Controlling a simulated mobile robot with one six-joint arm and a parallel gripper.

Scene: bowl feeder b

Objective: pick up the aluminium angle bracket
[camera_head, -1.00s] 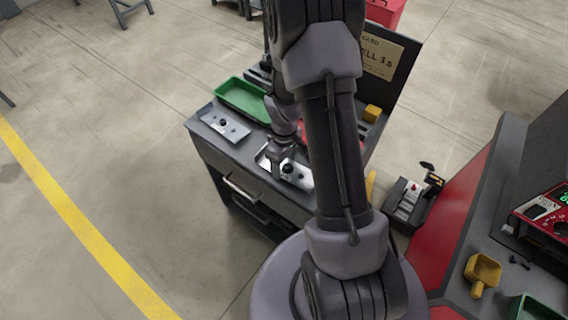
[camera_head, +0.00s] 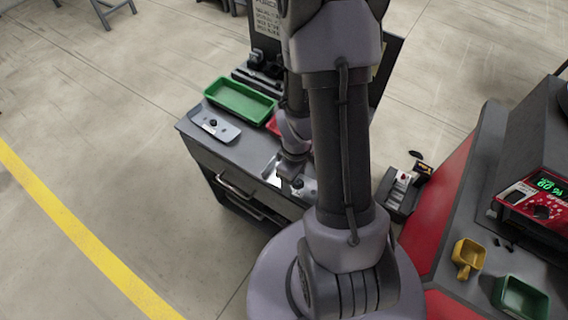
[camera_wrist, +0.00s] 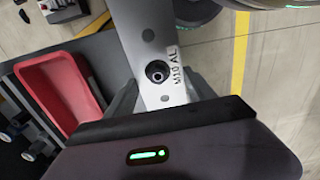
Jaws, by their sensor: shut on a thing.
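The aluminium angle bracket (camera_wrist: 165,25) is a pale metal strip marked "M10 AL", with a dark round fitting in a hole, in the wrist view. My gripper (camera_wrist: 163,92) is shut on it, with a dark finger on either side. The bracket's lower end is hidden behind the gripper body. In the head view my gripper (camera_head: 293,182) is over the front right of the grey bench (camera_head: 235,155), partly hidden by my arm. A bright metal surface (camera_head: 271,170) shows beside it. I cannot tell whether the bracket is clear of the bench.
A green tray (camera_head: 240,99) and a light plate with a black knob (camera_head: 213,124) stand on the bench. A red tray (camera_wrist: 62,88) lies left of the bracket. At right are a yellow scoop (camera_head: 467,258), a green bin (camera_head: 521,298) and a red meter (camera_head: 540,200). Floor is open at left.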

